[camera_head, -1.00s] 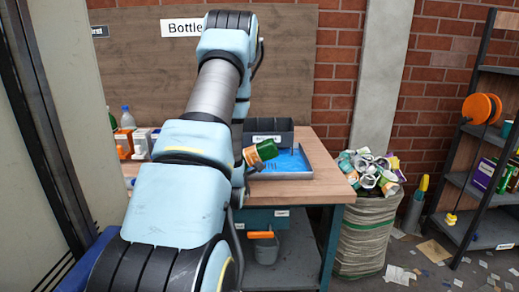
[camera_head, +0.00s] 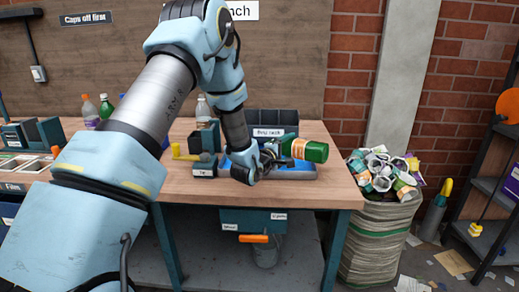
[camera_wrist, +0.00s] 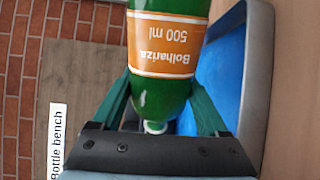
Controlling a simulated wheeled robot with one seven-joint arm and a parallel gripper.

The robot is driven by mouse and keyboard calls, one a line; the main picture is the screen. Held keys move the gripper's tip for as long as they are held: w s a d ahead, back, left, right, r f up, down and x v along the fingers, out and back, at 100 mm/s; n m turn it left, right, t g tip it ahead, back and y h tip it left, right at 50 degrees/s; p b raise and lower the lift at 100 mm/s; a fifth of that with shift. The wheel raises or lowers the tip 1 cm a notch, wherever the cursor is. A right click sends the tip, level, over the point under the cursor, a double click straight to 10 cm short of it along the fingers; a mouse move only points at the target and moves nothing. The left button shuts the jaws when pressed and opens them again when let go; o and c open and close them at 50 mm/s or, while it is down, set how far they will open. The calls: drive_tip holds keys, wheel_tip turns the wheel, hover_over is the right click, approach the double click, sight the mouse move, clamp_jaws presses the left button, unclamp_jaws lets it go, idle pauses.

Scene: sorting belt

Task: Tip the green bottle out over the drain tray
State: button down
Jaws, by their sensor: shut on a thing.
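The green bottle (camera_head: 316,152) has an orange and white label and lies about level in my gripper (camera_head: 277,153), its base to the right. It is above the drain tray (camera_head: 300,167), a shallow grey tray with a blue inside. In the wrist view, my gripper's teal fingers (camera_wrist: 160,90) are shut on the bottle (camera_wrist: 165,90) from both sides. Its narrow end with a pale cap or mouth points at the palm. The tray's grey rim (camera_wrist: 258,75) and blue inside are to the right. My arm and gripper hide the tray's left part.
A dark drying rack (camera_head: 272,121) stands behind the tray. A full sack of cans (camera_head: 378,235) is right of the bench. The bench front is clear.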

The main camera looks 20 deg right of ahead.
drive_tip(key=shift+r+m+p, duration=0.35)
drive_tip(key=shift+r+m, duration=0.35)
drive_tip(key=shift+m, duration=0.1)
drive_tip(key=r+m+p, duration=0.2)
drive_tip(key=r+m, duration=0.1)
drive_tip(key=w+r+m+p, duration=0.1)
drive_tip(key=m, duration=0.1)
drive_tip(key=shift+a+r, duration=0.3)
drive_tip(key=shift+a, duration=0.05)
drive_tip(key=w+r+m+b, duration=0.1)
drive_tip(key=m, duration=0.1)
drive_tip(key=w+a+m+b, duration=0.1)
drive_tip(key=r+m+t+b, duration=0.1)
drive_tip(key=m, duration=0.1)
drive_tip(key=shift+w+a+r+m, duration=0.3)
drive_tip(key=shift+w+a, duration=0.05)
drive_tip(key=shift+w, duration=0.05)
drive_tip(key=m+b, duration=0.1)
drive_tip(key=w+a+m+b, duration=0.1)
drive_tip(key=shift+w+f+b, duration=0.2)
drive_tip(key=shift+w+b, duration=0.1)
drive_tip(key=shift+b, duration=0.1)
drive_tip(key=m+b, duration=0.1)
drive_tip(key=w+a+m+b, duration=0.1)
drive_tip(key=m, duration=0.1)
drive_tip(key=shift+w+r, duration=0.2)
drive_tip(key=shift+w, duration=0.05)
drive_tip(key=shift+w+a+r+m, duration=0.15)
drive_tip(key=shift+w+r+m, duration=0.05)
drive_tip(key=shift+m, duration=0.2)
